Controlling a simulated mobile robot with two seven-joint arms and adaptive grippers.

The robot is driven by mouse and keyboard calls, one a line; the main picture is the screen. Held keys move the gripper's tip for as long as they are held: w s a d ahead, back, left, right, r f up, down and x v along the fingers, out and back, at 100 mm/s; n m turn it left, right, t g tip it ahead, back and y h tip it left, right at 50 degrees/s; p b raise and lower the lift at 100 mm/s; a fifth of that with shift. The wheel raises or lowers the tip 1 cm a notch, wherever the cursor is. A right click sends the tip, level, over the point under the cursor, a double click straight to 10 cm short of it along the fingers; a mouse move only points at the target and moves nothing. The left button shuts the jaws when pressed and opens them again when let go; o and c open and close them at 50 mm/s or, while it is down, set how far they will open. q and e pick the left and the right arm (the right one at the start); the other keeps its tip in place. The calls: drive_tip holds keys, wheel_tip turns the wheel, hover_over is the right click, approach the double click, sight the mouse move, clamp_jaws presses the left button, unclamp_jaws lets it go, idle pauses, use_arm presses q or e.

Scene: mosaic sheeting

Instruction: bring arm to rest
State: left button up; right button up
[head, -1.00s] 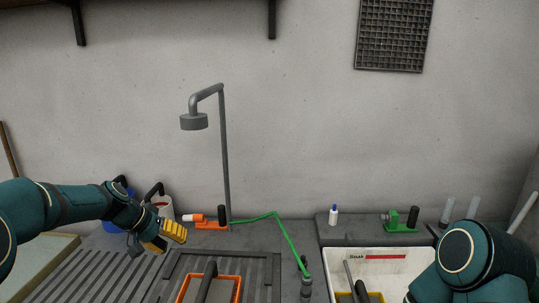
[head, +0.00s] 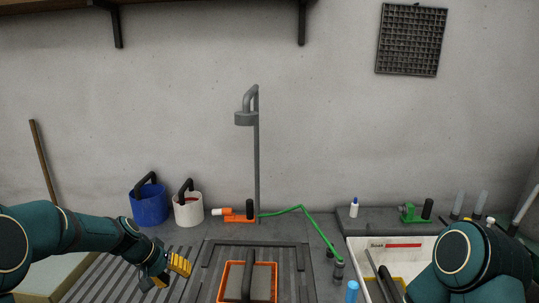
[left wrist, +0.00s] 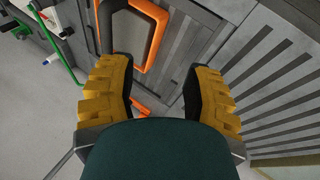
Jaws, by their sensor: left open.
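My left gripper (head: 168,272) reaches in from the left in the head view, above the ribbed grey drain surface. Its yellow-padded fingers are apart with nothing between them; the left wrist view also shows the open fingers (left wrist: 158,95). Beyond them in that view lies the orange-rimmed tray (left wrist: 158,28), which stands right of the gripper in the head view (head: 222,284). My right arm (head: 466,262) shows at the lower right of the head view, but its gripper is out of sight.
A blue bucket (head: 150,208) and a white bucket (head: 188,211) stand by the wall behind the left gripper. A grey shower post (head: 256,160) rises behind the tray. A green hose (head: 318,229) runs right towards a white sink (head: 425,247) labelled "Soak".

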use_arm(q)
drive_tip(key=s+d+f, duration=0.1)
drive_tip(key=s+f, duration=0.2)
drive_tip(key=f, duration=0.3)
drive_tip(key=s+d+f+n+g+y, duration=0.1)
drive_tip(key=s+d+f, duration=0.1)
drive_tip(key=s+f, duration=0.2)
drive_tip(key=s+d+f+g, duration=0.1)
drive_tip(key=s+f, duration=0.3)
drive_tip(key=f, duration=0.5)
drive_tip(key=shift+s+d+y, duration=0.25)
drive_tip(key=shift+d+y, duration=0.05)
drive_tip(key=shift+d, duration=0.35)
drive_tip(key=s+d+f+g+b, duration=0.1)
drive_tip(key=s+d+f, duration=0.3)
drive_tip(key=s, duration=0.6)
drive_tip(key=s+d+f, duration=0.4)
drive_tip(key=s+f, duration=0.1)
drive_tip(key=s, duration=0.4)
drive_tip(key=w+d+f+m+t+b, duration=0.1)
drive_tip(key=w+f+b, duration=0.3)
drive_tip(key=b, duration=0.5)
drive_tip(key=shift+w+d, duration=0.5)
drive_tip(key=shift+d, duration=0.3)
use_arm(e)
wheel_tip(320, 180, down, 10)
drive_tip(key=s, duration=0.1)
drive_tip(key=shift+s+f+g, duration=0.25)
drive_tip(key=shift+s+g, duration=0.05)
